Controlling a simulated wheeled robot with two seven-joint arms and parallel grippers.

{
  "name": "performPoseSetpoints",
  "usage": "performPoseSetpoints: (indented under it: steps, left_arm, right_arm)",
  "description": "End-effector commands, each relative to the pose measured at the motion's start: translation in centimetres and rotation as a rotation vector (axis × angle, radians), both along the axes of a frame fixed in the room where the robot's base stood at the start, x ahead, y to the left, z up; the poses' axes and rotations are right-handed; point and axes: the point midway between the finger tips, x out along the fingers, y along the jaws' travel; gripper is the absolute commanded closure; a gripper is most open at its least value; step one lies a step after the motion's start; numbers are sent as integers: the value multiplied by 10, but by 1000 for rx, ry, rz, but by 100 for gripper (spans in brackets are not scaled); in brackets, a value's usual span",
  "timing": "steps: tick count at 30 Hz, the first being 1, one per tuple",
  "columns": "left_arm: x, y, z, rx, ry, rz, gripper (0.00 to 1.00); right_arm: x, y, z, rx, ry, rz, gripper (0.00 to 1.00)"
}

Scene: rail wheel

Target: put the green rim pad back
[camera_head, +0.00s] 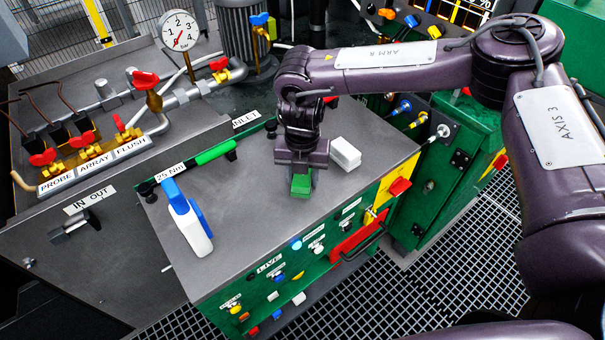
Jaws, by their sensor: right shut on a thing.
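My right gripper (301,181) reaches down over the grey top of the green cabinet (258,218). It is shut on the green rim pad (301,186), a small green block at its fingertips. Whether the pad touches the cabinet top or hangs just above it, I cannot tell. The fingers hide part of the pad. My left gripper does not show.
A white block (345,154) lies just right of my right gripper. A valve panel with a gauge (179,30) stands behind. The front middle of the top is clear.

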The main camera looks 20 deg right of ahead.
Motion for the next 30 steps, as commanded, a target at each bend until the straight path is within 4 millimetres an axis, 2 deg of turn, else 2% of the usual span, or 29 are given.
performPoseSetpoints:
  steps: [1,6,17,20,30]
  left_arm:
    - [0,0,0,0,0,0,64]
    - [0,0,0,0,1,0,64]
    - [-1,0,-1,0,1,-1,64]
    - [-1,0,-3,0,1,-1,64]
    - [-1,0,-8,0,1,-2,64]
  right_arm:
    - [0,0,-1,0,0,0,57]
    - [0,0,0,0,0,0,38]
    - [1,0,6,1,-2,-1,38]
    - [1,0,21,2,-4,0,38]
    - [1,0,93,1,-5,0,38]
